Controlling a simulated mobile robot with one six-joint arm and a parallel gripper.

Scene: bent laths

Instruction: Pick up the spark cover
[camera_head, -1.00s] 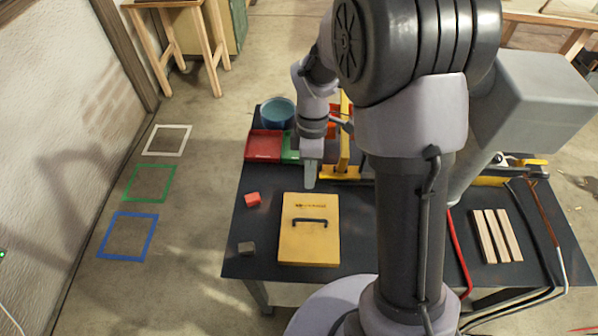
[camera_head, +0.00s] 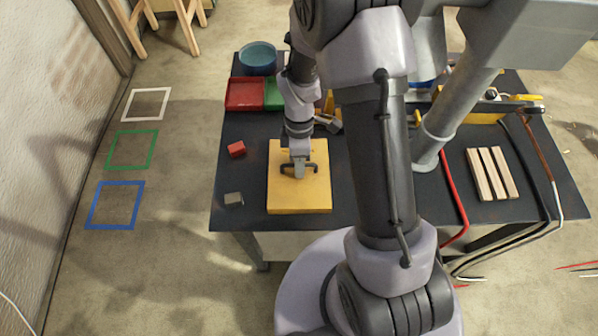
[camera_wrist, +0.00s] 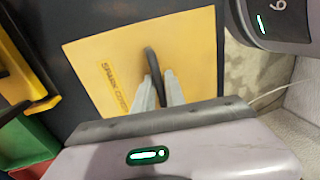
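The spark cover (camera_head: 318,200) is a flat yellow lid with a dark arched handle (camera_head: 312,168). It lies on the dark table, in front of the arm's reach. In the wrist view the cover (camera_wrist: 90,60) shows its lettering, and its handle (camera_wrist: 151,62) runs between the two grey fingers. My gripper (camera_head: 299,172) is down at the handle, one finger on each side. In the wrist view the gripper (camera_wrist: 159,80) looks open, the fingertips wider apart than the handle. The lower end of the handle is partly hidden by the fingers.
A red block (camera_head: 237,149) and a grey block (camera_head: 233,199) lie left of the cover. Red (camera_head: 244,93) and green (camera_head: 273,93) trays and a blue bowl (camera_head: 258,57) stand behind. Wooden laths (camera_head: 492,173) lie at right. Taped squares mark the floor at left.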

